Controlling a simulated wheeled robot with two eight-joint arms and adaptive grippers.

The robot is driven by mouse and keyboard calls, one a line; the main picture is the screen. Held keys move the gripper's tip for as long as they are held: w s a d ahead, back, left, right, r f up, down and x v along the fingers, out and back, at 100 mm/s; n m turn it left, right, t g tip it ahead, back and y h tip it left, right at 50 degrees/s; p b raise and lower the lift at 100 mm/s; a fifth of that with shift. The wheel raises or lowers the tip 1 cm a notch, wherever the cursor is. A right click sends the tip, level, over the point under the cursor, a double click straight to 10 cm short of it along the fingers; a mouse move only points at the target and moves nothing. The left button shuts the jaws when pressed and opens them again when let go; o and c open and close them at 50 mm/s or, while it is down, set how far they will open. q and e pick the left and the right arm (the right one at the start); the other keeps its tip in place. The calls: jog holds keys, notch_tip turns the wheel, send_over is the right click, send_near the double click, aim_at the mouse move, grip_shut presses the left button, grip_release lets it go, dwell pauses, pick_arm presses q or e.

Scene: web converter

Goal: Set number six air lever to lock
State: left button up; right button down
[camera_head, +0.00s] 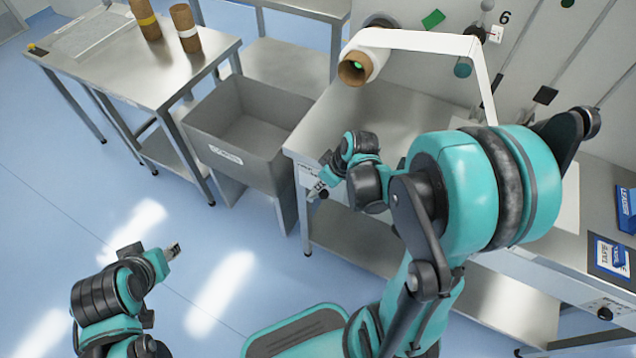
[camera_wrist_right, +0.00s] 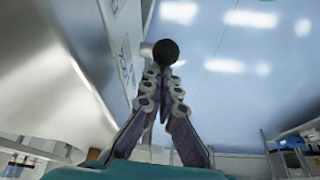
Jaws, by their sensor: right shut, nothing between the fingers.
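The air lever shows in the right wrist view as a round black knob (camera_wrist_right: 166,52) on a short pale stem, standing out from a white labelled panel (camera_wrist_right: 122,50). The lettering is too blurred to read. My right gripper (camera_wrist_right: 163,78) is shut and empty, with its fingertips right at the knob; I cannot tell whether they touch it. In the head view my right gripper (camera_head: 318,186) is at the front left corner of the steel worktable (camera_head: 385,125), where the panel is mostly hidden. My left gripper (camera_head: 173,249) hangs over the floor, away from the table; its fingers are too small to read.
A grey bin (camera_head: 250,125) stands left of the worktable. A steel table (camera_head: 150,75) with brown cores stands further left. The floor in front is clear.

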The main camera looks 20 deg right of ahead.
jog(key=shift+s+d+f, duration=0.25)
jog(key=shift+s+f, duration=0.05)
jog(key=shift+s, duration=0.3)
jog(key=w+a+r+p, duration=0.1)
jog(key=w+r+p, duration=0.1)
jog(key=w+r, duration=0.1)
jog(key=s+d+r+p, duration=0.3)
jog(key=s+d+r, duration=0.1)
jog(key=s+r, duration=0.1)
jog(key=shift+s+r+p, duration=0.2)
jog(key=shift+s+p, duration=0.1)
jog(key=shift+s, duration=0.25)
jog(key=s+a+r+m+t+h, duration=0.2)
jog(key=s+a+r+m, duration=0.3)
jog(key=a+r, duration=0.3)
notch_tip(320, 180, up, 3)
jog(key=shift+a+f+m+t, duration=0.2)
jog(key=shift+a+m+t, duration=0.1)
jog(key=shift+t, duration=0.3)
